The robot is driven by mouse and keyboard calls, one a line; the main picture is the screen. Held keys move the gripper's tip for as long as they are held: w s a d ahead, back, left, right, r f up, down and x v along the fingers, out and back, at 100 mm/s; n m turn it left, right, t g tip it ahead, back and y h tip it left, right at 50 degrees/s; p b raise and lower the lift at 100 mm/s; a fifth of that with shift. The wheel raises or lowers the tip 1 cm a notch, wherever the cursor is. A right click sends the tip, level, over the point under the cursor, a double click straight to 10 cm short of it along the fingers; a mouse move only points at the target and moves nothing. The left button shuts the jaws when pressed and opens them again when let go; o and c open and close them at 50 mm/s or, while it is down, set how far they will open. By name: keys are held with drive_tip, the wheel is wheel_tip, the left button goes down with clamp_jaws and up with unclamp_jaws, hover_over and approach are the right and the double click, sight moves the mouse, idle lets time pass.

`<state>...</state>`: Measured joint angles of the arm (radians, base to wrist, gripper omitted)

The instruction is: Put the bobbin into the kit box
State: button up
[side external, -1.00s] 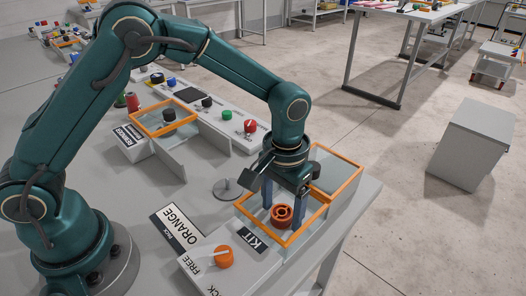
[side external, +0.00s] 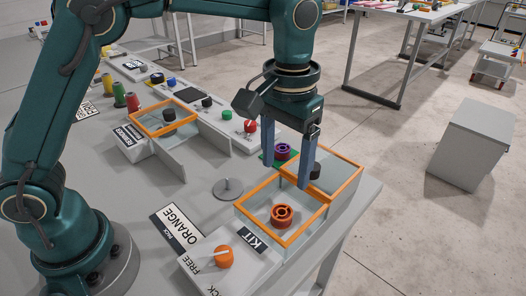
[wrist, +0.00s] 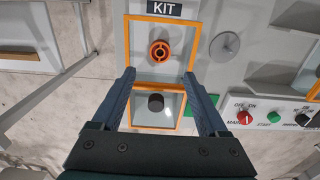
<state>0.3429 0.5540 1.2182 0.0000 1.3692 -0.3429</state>
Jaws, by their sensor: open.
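An orange bobbin (side external: 282,215) lies inside the kit box (side external: 240,206), a clear-walled box with an orange rim beside the KIT label. It also shows in the wrist view (wrist: 159,51), away from the walls. My gripper (side external: 291,182) is open and empty, above and behind the bobbin, over the area where the kit box meets a second orange-rimmed box. In the wrist view my gripper's spread fingers (wrist: 158,76) have nothing between them.
The second box (side external: 352,183) holds a dark round thing (wrist: 155,102). A purple bobbin (side external: 283,151) sits by a green pad behind my fingers. A grey disc with a pin (side external: 228,189) stands left of the kit box. An orange knob (side external: 224,256) is in front.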

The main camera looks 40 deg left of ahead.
drive_tip(key=s+a+r+t, duration=0.2)
drive_tip(key=s+a+r, duration=0.3)
drive_tip(key=a+r, duration=0.1)
drive_tip(key=s+a+f+t, duration=0.3)
drive_tip(key=s+a, duration=0.2)
drive_tip(key=s, duration=0.4)
drive_tip(key=shift+t, duration=0.3)
drive_tip(key=shift+s, duration=0.1)
